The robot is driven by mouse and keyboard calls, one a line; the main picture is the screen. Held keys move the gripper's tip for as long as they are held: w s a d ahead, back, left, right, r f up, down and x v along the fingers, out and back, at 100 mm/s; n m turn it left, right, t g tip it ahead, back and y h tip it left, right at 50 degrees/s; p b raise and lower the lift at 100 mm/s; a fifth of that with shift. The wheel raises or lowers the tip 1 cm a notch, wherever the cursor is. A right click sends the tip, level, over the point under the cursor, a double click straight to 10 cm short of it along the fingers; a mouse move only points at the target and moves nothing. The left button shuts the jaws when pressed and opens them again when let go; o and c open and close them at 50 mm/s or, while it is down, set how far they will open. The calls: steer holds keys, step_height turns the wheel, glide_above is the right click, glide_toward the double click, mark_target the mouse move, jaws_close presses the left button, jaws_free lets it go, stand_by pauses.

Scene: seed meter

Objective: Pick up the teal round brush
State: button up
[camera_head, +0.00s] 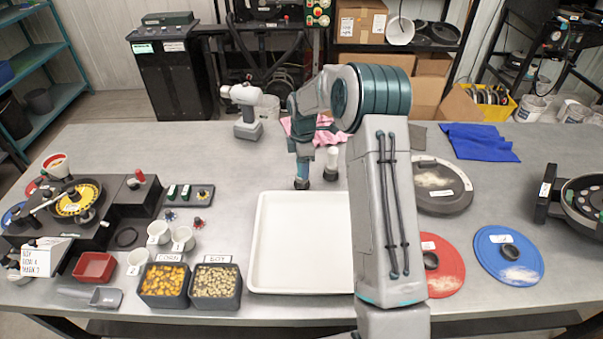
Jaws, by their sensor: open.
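My gripper (304,151) is at the back middle of the table, pointing down at the end of my arm, and is open. Directly below it a narrow upright shape with a dark foot (302,183) stands on the table; it appears to be the teal round brush. Its upper part merges with my gripper, so I cannot tell whether the jaws are around it or above it. A whitish upright piece with a dark base (332,163) stands close to its right.
A white tray (272,278) lies just in front. A pink cloth (325,137) and a grey drill-like tool (246,108) are behind. Bins of corn (165,285) and soy (217,287) stand front left. Red (440,262) and blue discs (508,257) lie right.

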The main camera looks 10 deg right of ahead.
steer(key=c, duration=1.1)
steer(key=shift+o, duration=0.2)
steer(key=shift+r, duration=0.1)
step_height(320, 180, up, 10)
steer(key=shift+f+b, duration=0.1)
steer(key=shift+b, duration=1.05)
steer(key=shift+o, duration=0.2)
